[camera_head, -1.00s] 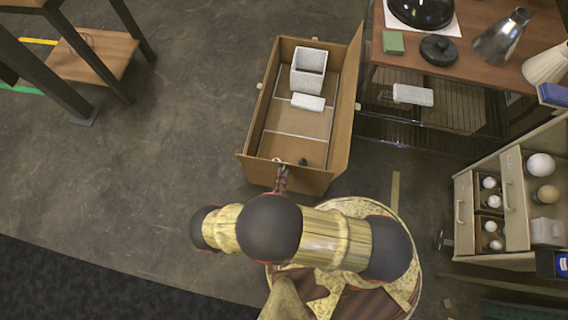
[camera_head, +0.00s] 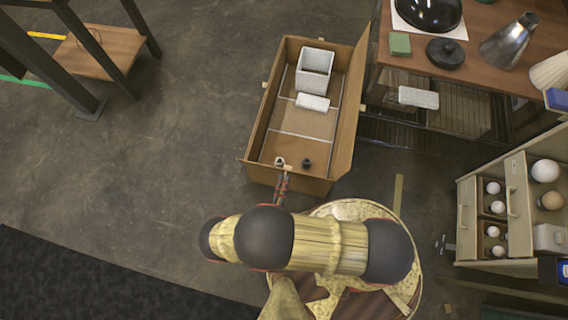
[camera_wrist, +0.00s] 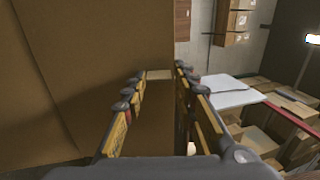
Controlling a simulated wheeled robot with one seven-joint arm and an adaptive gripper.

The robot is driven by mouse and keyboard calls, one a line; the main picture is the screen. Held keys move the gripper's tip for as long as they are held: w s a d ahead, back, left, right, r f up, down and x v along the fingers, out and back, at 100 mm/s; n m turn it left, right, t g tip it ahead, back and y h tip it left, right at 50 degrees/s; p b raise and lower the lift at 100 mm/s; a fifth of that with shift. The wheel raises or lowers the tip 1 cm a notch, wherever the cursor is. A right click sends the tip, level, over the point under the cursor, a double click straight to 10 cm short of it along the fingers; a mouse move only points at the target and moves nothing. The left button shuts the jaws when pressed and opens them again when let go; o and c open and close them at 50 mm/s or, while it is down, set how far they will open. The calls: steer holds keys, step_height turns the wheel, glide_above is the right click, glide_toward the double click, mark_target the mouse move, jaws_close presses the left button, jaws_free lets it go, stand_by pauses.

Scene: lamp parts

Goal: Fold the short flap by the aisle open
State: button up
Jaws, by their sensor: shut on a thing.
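The open cardboard box (camera_head: 256,134) stands on the floor, with its near short side toward me. The near short flap (camera_head: 300,183) shows as a plain cardboard panel at that end; its exact angle is hard to tell. A small pale tab (camera_head: 288,168) shows at its top edge. My gripper (camera_head: 281,171) reaches this edge from below. In the wrist view my gripper (camera_wrist: 157,80) is shut on the tab (camera_wrist: 158,75) of the short flap, between its fingertips. A large cardboard surface (camera_wrist: 90,70) fills the left there.
The box holds a white open container (camera_head: 314,70), a white block (camera_head: 312,102) and a small black part (camera_head: 306,163). Its right long flap (camera_head: 350,110) stands up near the workbench (camera_head: 470,65). A drawer cabinet (camera_head: 517,200) stands right.

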steer(key=o, duration=0.7)
steer(key=shift+a, duration=0.1)
steer(key=shift+c, duration=0.2)
steer(key=shift+f, duration=0.1)
